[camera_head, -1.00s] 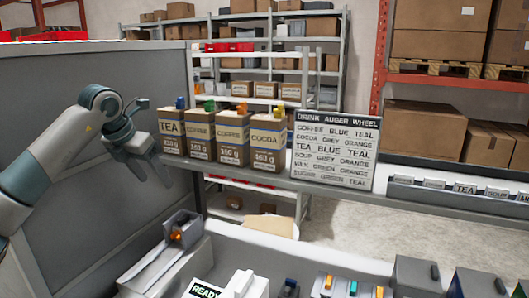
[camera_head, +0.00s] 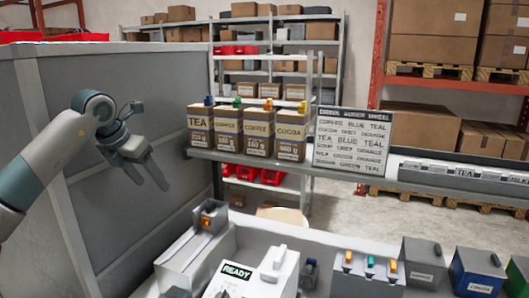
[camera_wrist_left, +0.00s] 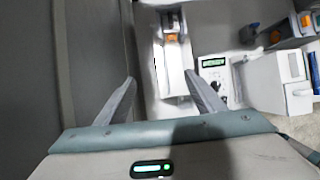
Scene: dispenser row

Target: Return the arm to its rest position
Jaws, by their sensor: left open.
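My left arm comes in from the left in the head view. Its gripper (camera_head: 150,172) hangs in the air in front of the grey panel, left of the shelf with the cartons. It is open with nothing between its fingers. In the left wrist view both fingers of the left gripper (camera_wrist_left: 165,95) stand wide apart, above the grey device with an orange part (camera_wrist_left: 172,60). My right gripper is not in view.
The grey panel (camera_head: 110,110) stands close behind the left arm. A shelf holds a TEA carton (camera_head: 200,130), a COCOA carton (camera_head: 290,138) and a sign (camera_head: 352,138). Below are a white READY machine (camera_head: 255,275) and a grey device (camera_head: 195,255).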

